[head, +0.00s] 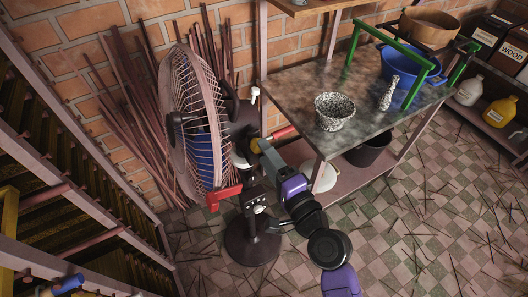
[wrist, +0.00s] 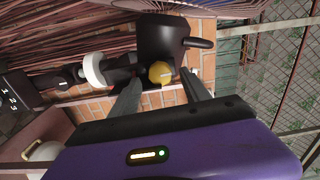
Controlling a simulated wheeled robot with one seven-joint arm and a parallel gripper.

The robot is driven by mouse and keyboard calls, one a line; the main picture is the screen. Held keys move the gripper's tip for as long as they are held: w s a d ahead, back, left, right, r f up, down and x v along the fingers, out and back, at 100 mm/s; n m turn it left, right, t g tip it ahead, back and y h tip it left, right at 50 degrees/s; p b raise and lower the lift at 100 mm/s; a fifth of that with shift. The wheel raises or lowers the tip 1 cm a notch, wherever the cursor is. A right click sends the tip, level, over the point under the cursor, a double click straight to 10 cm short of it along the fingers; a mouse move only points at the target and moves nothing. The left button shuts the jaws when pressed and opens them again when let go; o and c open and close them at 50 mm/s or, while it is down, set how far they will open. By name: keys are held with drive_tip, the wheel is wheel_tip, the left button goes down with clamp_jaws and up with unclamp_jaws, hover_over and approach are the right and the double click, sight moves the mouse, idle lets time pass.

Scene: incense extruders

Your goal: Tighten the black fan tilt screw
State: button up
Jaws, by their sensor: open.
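The fan (head: 195,125) stands on a round black base (head: 252,243), its caged head facing left. Its black motor housing (wrist: 172,38) shows in the wrist view, with a black lever (wrist: 199,43) sticking out to the right. A yellow knob (wrist: 160,72) sits at the housing's lower edge. My gripper (wrist: 161,88) is open, with a finger on each side below this knob; I cannot tell whether they touch. In the head view my gripper (head: 262,150) is close behind the fan's neck. I cannot clearly pick out a black tilt screw.
A metal-topped table (head: 300,88) stands right of the fan, holding a speckled bowl (head: 334,110) and a blue pot (head: 405,72). Bundled sticks (head: 130,110) lean on the brick wall behind. Dark racks (head: 75,160) stand at left. Sticks litter the checkered floor.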

drive_tip(key=b+v, duration=0.1)
drive_tip(key=v, duration=0.5)
idle(0.4)
drive_tip(key=s+d+n+t+h, duration=0.3)
drive_tip(key=s+d+n+h, duration=0.3)
drive_tip(key=s+d, duration=0.55)
drive_tip(key=s+d+n+g+h, duration=0.1)
drive_tip(key=s+d, duration=0.3)
drive_tip(key=s, duration=0.6)
drive_tip(key=s+d+n+g+h, duration=0.2)
drive_tip(key=s+d+n+h, duration=0.1)
drive_tip(key=s, duration=0.7)
drive_tip(key=shift+s+d+n, duration=0.3)
drive_tip(key=shift+s+d, duration=0.1)
drive_tip(key=shift+d, duration=0.1)
drive_tip(key=shift+f, duration=0.15)
